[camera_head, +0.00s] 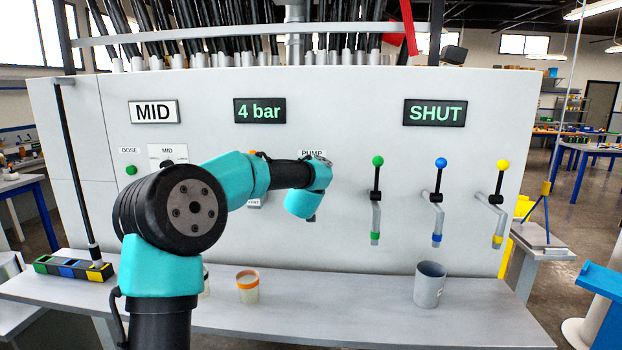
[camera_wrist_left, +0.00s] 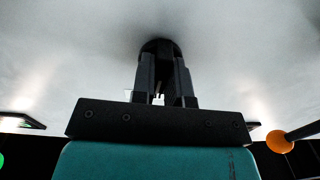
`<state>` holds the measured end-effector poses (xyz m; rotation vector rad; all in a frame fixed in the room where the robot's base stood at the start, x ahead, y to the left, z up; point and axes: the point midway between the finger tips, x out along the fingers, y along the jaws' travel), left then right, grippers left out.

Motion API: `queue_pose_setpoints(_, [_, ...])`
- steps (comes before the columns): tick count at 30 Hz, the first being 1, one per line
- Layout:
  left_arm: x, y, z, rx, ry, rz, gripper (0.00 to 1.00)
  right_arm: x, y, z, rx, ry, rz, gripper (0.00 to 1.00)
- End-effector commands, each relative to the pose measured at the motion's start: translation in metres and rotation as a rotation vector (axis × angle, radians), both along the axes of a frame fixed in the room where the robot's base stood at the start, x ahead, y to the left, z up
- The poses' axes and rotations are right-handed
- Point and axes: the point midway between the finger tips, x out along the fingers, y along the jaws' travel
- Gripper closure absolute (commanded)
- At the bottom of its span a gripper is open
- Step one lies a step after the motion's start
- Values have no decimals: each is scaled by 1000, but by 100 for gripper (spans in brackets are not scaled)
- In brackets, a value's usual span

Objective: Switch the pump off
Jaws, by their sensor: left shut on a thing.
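The PUMP label (camera_head: 311,153) shows on the grey panel (camera_head: 330,105), partly covered by my left arm's wrist. In the head view my left wrist is in front of the panel just below that label and hides the pump control. In the left wrist view my left gripper (camera_wrist_left: 162,72) points at the panel, its two fingers closed on a dark round knob (camera_wrist_left: 158,45) on the panel face. This seems to be the pump knob; its setting cannot be read. My right gripper is out of view.
The displays read MID (camera_head: 153,112), 4 bar (camera_head: 260,111) and SHUT (camera_head: 435,113). Levers with green (camera_head: 377,161), blue (camera_head: 441,163) and yellow (camera_head: 503,164) balls stand to the right. An orange-banded cup (camera_head: 247,287) and a grey cup (camera_head: 429,285) stand on the shelf.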

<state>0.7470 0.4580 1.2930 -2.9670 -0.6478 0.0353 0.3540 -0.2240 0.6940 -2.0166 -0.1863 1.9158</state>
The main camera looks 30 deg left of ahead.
Motion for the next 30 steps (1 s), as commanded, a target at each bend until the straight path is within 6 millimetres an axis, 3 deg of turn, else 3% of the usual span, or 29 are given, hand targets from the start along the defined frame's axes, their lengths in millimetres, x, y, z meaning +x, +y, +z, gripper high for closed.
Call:
queue_pose_setpoints(17, [0, 0, 0, -113, -52, 0, 100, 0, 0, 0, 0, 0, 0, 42])
queue_pose_setpoints(18, [0, 0, 0, -113, -52, 0, 84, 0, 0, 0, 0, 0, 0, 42])
queue_pose_setpoints(24, [0, 0, 0, -112, -51, 0, 64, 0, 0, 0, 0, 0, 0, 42])
queue_pose_setpoints(30, [0, 0, 0, -111, -51, 0, 60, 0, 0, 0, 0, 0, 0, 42])
